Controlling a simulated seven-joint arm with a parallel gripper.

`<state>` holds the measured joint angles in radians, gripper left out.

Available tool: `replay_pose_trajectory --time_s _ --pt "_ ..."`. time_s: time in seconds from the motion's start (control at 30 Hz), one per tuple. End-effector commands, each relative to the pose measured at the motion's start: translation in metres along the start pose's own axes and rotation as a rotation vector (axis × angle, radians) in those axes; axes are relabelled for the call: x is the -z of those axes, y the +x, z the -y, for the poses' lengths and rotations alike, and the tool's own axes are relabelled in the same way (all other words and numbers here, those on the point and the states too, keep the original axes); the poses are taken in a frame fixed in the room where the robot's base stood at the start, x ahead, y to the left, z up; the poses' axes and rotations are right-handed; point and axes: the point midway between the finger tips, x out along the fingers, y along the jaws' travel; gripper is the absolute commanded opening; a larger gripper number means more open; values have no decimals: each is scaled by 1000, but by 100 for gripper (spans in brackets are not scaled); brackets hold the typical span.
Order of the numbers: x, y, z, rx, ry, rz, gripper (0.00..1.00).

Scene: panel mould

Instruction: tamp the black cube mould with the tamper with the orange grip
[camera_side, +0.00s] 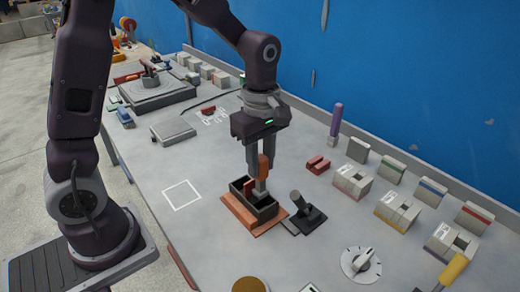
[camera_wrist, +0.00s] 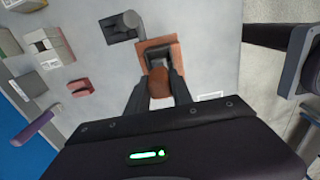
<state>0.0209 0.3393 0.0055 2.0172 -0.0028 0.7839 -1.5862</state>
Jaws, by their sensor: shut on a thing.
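My gripper (camera_side: 261,164) is shut on the orange grip of the tamper (camera_side: 263,172) and holds it upright. The grip also shows between the fingers in the wrist view (camera_wrist: 159,88). The black cube mould (camera_side: 266,214) is an open-topped box on a brown-orange base plate (camera_side: 237,212). The tamper's grey lower end is over or inside the right part of the mould; I cannot tell whether it touches the fill. A reddish piece (camera_side: 248,188) stands at the mould's left part. In the wrist view the mould (camera_wrist: 158,56) lies just beyond the fingertips, partly hidden by the tamper.
A dark block with a handle (camera_side: 307,212) stands close to the mould's right. A small red block (camera_side: 318,165), a purple-handled tool (camera_side: 336,120) and several grey moulds (camera_side: 352,180) lie farther right. A dial (camera_side: 361,263) is near the front. The marked square (camera_side: 182,194) at left is empty.

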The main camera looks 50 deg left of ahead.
Motion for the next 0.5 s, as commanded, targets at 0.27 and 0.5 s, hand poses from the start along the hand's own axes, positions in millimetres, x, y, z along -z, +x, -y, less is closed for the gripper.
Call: replay_pose_trajectory --time_s 0.27,0.5 --pt "0 4 0 0 0 0 0" --pt "0 12 0 1 1 0 0"
